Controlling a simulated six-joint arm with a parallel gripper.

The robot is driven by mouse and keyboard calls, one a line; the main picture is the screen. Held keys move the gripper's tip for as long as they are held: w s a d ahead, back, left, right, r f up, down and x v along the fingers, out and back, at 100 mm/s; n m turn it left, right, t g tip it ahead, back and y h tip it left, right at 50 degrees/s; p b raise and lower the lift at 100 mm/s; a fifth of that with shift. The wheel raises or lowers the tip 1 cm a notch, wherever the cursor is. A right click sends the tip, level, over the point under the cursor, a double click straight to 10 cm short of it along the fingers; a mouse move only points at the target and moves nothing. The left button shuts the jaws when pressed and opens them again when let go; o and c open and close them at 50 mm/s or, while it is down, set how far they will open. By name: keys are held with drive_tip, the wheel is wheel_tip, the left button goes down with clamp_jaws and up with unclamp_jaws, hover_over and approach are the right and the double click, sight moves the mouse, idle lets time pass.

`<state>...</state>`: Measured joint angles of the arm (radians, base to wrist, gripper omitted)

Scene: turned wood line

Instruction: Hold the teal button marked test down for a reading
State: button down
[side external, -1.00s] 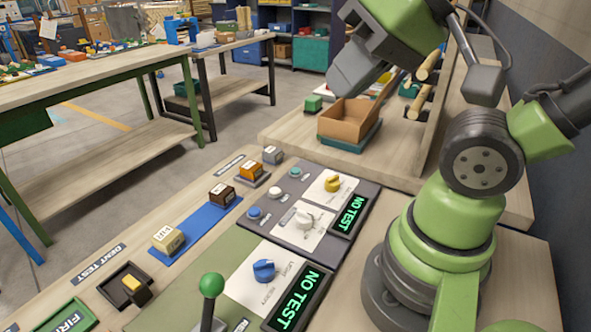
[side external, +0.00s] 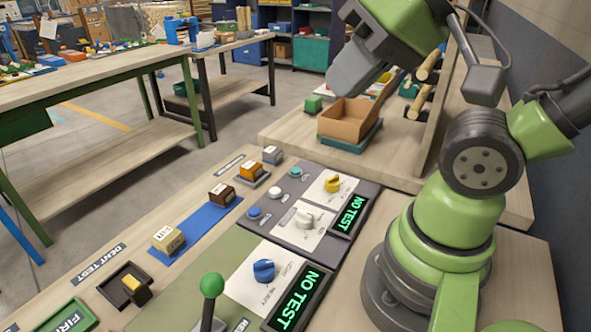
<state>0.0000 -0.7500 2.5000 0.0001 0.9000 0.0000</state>
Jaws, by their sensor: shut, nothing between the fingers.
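The teal button (side external: 295,172) sits at the far left corner of the dark grey control panel (side external: 262,229); its marking is too small to read. It stands up from the panel with nothing touching it. My gripper (side external: 340,86) is shut and empty, in the upper middle of the view, raised high above the bench and apart from the button. The panel's display (side external: 350,215) reads NO TEST in green.
The panel also has a pale button (side external: 275,192), a blue button (side external: 254,213), a yellow knob (side external: 332,184) and a white knob (side external: 304,219). A green-balled lever (side external: 212,285) stands nearer. A cardboard box (side external: 346,122) stands beyond the panel. Wooden blocks (side external: 222,194) line the left.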

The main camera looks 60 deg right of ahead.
drive_tip(key=shift+w, duration=0.1)
drive_tip(key=w+f+m+g+y, duration=0.1)
drive_tip(key=w+f+m+y, duration=0.1)
drive_tip(key=w+m, duration=0.45)
drive_tip(key=m+t+h, duration=0.2)
drive_tip(key=m+t, duration=0.1)
drive_tip(key=m, duration=1.1)
hover_over(296, 171)
wheel_tip(296, 171, down, 16)
drive_tip(key=shift+f, duration=0.1)
drive_tip(key=shift+a+f, duration=0.1)
drive_tip(key=shift+f, duration=4.3)
